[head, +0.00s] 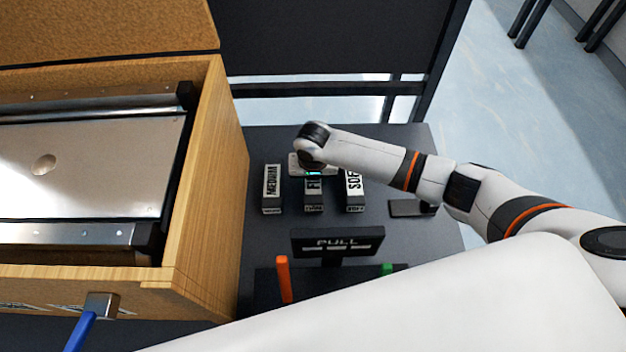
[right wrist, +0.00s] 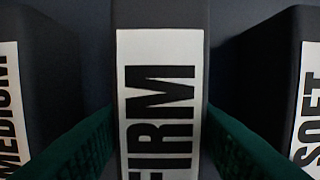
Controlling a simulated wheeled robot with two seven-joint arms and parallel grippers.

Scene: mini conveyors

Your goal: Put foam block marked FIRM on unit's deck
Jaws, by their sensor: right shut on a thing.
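The dark foam block marked FIRM (head: 313,196) stands on the dark table, between two similar blocks. My right gripper (head: 312,172) is over it and hides its far part. In the right wrist view the green fingers lie on both sides of the FIRM block (right wrist: 160,95), shut on it. I cannot see clear space under the block. The unit with its bare metal deck (head: 90,165) sits inside an open wooden crate at the left. My left gripper is not in view.
The MEDIUM block (head: 271,187) and SOFT block (head: 354,193) flank the FIRM block closely. The crate's wall (head: 205,190) rises between blocks and deck. A PULL sign (head: 337,243), an orange upright piece (head: 284,279) and a flat dark item (head: 408,208) are nearby.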

